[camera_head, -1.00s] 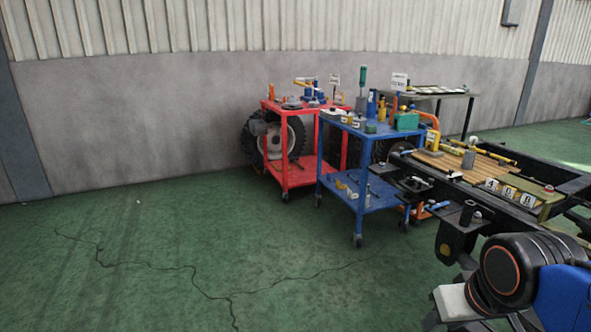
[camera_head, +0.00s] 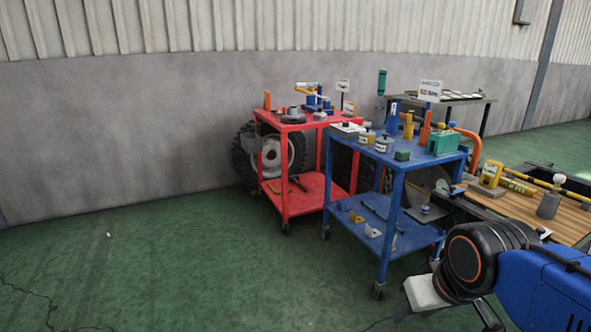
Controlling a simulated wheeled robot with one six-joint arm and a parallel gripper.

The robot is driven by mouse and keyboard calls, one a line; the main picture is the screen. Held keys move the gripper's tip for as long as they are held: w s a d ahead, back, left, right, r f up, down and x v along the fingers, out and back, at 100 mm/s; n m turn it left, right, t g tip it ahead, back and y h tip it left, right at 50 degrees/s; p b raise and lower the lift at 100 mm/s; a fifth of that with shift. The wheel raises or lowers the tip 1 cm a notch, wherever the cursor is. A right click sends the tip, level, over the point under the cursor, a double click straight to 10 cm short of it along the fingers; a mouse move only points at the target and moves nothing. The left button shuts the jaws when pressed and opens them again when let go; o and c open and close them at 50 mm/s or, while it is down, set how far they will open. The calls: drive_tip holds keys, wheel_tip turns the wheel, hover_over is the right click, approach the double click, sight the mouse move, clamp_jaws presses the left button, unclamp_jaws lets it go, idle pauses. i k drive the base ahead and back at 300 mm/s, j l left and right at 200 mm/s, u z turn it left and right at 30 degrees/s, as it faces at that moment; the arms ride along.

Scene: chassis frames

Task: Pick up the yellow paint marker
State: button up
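I cannot tell for certain which yellow item is the paint marker. A slim yellow item with printed markings (camera_head: 517,187) lies on the wooden board at the right. A small yellow upright item (camera_head: 409,125) stands on the top of the blue cart, among bottles and tins. My arm, with a black joint and a blue link, fills the lower right corner. The fingers of my gripper do not show. No marker is seen held.
The blue cart (camera_head: 391,184) stands ahead, with the red cart (camera_head: 268,160) behind it to the left. The wooden board (camera_head: 535,212) lies at the right, on a dark frame. A dark table (camera_head: 487,101) stands at the back. The green floor at left is clear.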

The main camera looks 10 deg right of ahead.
sight(411, 116)
drive_tip(key=i+j+z, duration=0.1)
drive_tip(key=i+z, duration=0.2)
drive_tip(key=i+j+z, duration=0.3)
drive_tip(key=i, duration=0.15)
drive_tip(key=i+j+z, duration=0.15)
drive_tip(key=i+z, duration=0.2)
drive_tip(key=i+j, duration=0.25)
drive_tip(key=j, duration=0.15)
drive_tip(key=i+j+z, duration=0.1)
drive_tip(key=j, duration=0.3)
drive_tip(key=i, duration=0.1)
